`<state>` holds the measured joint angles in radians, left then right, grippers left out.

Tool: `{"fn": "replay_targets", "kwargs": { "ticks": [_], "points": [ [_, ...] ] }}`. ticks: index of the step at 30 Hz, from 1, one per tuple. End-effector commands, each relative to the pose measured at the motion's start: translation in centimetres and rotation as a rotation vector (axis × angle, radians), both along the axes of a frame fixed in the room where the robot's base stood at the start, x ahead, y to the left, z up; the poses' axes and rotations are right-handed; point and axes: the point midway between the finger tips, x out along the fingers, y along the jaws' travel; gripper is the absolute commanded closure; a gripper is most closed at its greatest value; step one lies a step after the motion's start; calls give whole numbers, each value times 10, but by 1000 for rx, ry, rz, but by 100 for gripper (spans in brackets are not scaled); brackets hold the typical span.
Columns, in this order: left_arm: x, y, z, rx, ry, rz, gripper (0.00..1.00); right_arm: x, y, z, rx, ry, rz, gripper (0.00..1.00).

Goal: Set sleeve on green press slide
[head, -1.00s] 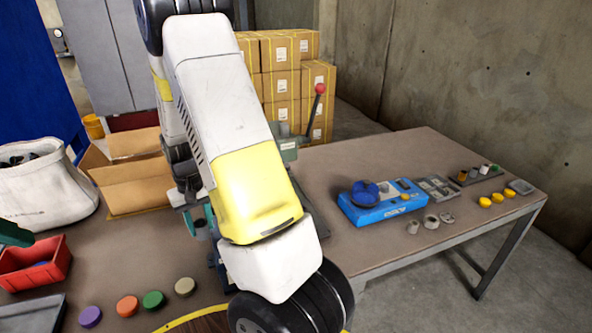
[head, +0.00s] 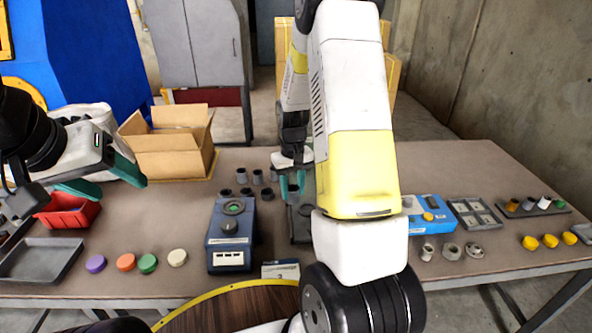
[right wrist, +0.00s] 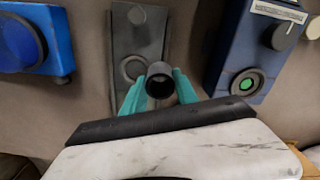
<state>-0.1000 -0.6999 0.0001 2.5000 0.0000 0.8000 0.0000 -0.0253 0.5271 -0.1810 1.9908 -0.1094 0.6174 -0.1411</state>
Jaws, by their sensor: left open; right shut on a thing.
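My right gripper (head: 293,187) has teal fingers and is shut on a dark grey hollow sleeve (right wrist: 160,82), its open end facing the wrist camera. In the right wrist view the gripper (right wrist: 159,92) holds the sleeve over or beside a grey slide plate (right wrist: 152,35) with round seats. The sleeve appears offset from the nearer seat (right wrist: 135,68); I cannot tell whether it touches the plate. In the head view, my right arm hides most of the press, and only a dark part of the slide (head: 300,225) shows. My left gripper (head: 108,182) is open and empty at the left.
A dark blue device (head: 230,235) with a green button stands left of the slide, with several grey sleeves (head: 257,177) behind it. A bright blue device (head: 428,214) is to the right. Coloured caps (head: 148,263), a red bin (head: 70,211) and a grey tray (head: 40,260) lie left.

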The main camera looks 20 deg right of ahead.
Motion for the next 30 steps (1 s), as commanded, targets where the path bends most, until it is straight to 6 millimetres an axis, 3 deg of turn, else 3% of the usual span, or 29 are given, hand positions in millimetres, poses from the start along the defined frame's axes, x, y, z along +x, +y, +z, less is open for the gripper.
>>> {"fn": "replay_targets", "kwargs": {
  "ticks": [3,9,30],
  "points": [
    [0,0,0,0,0,0,39,6,-26,4,-1,-3,25,100],
    [0,0,0,0,0,0,39,9,-46,6,-4,-5,57,100],
    [0,0,0,0,0,0,39,9,-47,-49,-5,-4,60,100]
  ]
}}
